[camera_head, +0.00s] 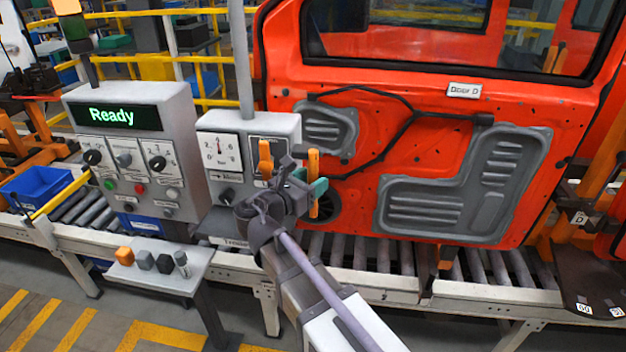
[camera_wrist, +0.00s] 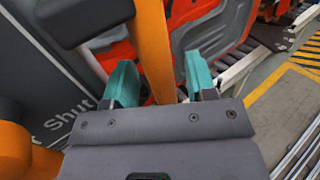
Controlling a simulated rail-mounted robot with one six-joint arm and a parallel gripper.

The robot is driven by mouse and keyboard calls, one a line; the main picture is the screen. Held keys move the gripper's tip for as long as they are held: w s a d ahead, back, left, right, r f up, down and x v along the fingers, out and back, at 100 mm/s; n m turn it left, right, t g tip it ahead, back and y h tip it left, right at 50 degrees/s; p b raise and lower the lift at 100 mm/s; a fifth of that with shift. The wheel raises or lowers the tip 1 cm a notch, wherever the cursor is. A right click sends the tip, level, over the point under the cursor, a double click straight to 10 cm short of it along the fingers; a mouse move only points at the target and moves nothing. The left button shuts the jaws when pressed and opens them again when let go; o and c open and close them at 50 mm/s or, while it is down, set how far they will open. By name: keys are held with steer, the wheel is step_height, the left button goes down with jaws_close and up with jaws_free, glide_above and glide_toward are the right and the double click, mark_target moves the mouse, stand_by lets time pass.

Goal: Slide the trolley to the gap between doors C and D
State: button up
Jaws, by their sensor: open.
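My gripper (camera_head: 309,181) is open in front of that side, with teal fingertips. In the wrist view, one orange bar (camera_wrist: 154,50) runs between the open fingers of my gripper (camera_wrist: 160,85); contact cannot be told. Door C is not identifiable.
A control box with a green "Ready" screen (camera_head: 125,114) stands left of the trolley. A small shelf (camera_head: 165,262) with several small blocks juts out in front. A blue bin (camera_head: 40,184) sits at the far left. Bare rollers (camera_head: 375,253) run below door D.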

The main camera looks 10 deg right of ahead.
steer(key=shift+w+d, duration=0.2)
steer(key=shift+d, duration=0.1)
steer(key=shift+c, duration=0.4)
jaws_close()
